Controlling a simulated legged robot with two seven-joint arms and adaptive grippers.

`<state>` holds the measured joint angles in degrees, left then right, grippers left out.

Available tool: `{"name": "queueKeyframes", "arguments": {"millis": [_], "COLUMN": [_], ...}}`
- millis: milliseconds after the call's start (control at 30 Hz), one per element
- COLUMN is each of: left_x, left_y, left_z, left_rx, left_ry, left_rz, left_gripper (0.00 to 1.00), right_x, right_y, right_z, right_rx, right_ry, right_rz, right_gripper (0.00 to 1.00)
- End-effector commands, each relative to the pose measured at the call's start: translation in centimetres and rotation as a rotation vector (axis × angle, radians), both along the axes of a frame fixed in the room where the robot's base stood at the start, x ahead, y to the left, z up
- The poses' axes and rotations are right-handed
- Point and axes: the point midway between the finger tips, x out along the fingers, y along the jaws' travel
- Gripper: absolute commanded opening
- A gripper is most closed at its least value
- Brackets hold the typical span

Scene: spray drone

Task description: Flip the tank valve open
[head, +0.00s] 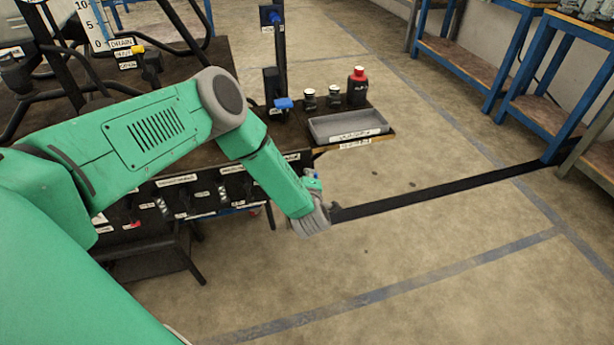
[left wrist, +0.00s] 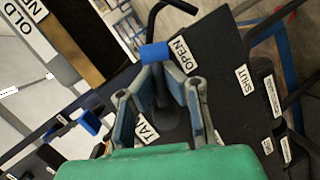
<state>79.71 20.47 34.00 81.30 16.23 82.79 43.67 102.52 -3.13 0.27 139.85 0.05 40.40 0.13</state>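The tank valve in the left wrist view has a dark lever with a blue tip (left wrist: 155,53). A partly hidden label starting "TAN" lies by its base; an "OPEN" label (left wrist: 179,53) is beside the blue tip and a "SHUT" label (left wrist: 243,79) lies farther right. My left gripper (left wrist: 159,75) is open, with one finger on each side of the lever; I cannot tell whether they touch it. In the head view my left gripper (head: 316,205) is at the bench's front edge, its fingers mostly hidden by the wrist. My right gripper is not in view.
Another blue handle (left wrist: 88,121) is left of the gripper in the left wrist view. The head view shows a grey tray (head: 348,126), a red-capped bottle (head: 357,87), a yellow drain handle (head: 138,50) and a blue handle on a post (head: 283,103).

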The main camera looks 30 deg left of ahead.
Motion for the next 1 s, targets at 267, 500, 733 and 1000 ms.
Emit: {"name": "queueKeyframes", "arguments": {"millis": [267,500,733,1000], "left_x": [0.0,0.0,-0.1,0.0], "left_y": [-0.1,-0.1,-0.2,-0.2], "left_z": [0.4,0.9,1.0,1.1], "left_rx": [-0.144,-0.248,-0.25,-0.249], "left_ry": [-0.165,-0.284,-0.286,-0.287], "left_rz": [0.001,0.001,0.001,0.0], "left_gripper": [0.0,0.0,0.0,0.3], "right_x": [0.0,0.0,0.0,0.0], "right_y": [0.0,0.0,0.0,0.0], "right_z": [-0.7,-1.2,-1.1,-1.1], "right_rx": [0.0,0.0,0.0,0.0], "right_ry": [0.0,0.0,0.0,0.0], "right_rz": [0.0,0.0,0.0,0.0], "right_gripper": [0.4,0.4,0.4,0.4]}}
